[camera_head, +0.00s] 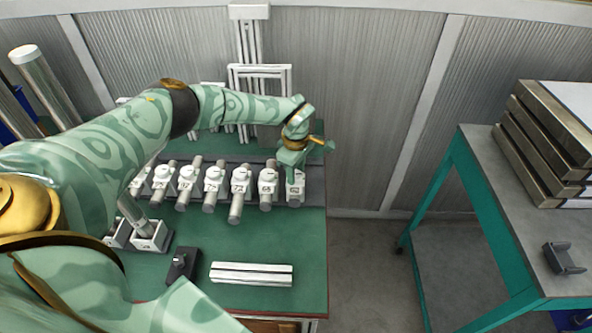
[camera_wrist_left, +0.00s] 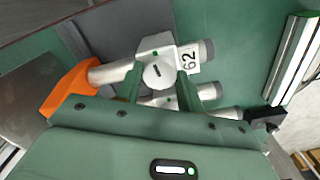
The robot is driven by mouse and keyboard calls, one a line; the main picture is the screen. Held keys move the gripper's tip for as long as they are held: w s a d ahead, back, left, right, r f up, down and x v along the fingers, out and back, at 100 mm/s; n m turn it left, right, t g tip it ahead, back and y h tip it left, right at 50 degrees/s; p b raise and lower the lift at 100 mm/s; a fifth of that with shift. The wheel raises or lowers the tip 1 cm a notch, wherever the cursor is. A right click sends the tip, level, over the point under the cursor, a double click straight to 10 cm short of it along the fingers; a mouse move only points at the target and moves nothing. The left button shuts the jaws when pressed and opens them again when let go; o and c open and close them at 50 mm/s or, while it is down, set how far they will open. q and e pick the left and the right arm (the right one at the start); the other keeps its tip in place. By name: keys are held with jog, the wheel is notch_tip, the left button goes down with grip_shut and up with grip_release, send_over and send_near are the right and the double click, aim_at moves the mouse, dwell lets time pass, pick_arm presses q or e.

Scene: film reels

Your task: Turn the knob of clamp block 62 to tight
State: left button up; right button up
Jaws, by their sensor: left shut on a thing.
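Clamp block 62 (camera_head: 296,190) is the right-hand block of the row on the green bench. In the left wrist view its white label (camera_wrist_left: 188,60) reads 62. Its round pale knob (camera_wrist_left: 158,74) has a short dark mark on its face and a small green mark beyond it on the block. My left gripper (camera_head: 291,168) reaches down onto this block from above. In the left wrist view its two green fingers (camera_wrist_left: 158,86) are shut on the knob, one at each side. My right gripper is not in view.
Several similar numbered blocks (camera_head: 240,180) with grey rods stand close to the left. An orange piece (camera_wrist_left: 70,88) sits at a rod's end beside the gripper. Pale bars (camera_head: 251,274) and a dark block (camera_head: 183,264) lie in front. A grey-topped table (camera_head: 500,190) stands to the right.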

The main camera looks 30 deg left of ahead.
pick_arm(q)
jog(key=shift+r+m, duration=0.1)
jog(key=shift+m, duration=0.5)
jog(key=shift+w, duration=0.1)
jog(key=o, duration=1)
notch_tip(320, 180, up, 16)
jog(key=p, duration=0.3)
jog(key=shift+r+p, duration=0.1)
jog(key=shift+p, duration=0.3)
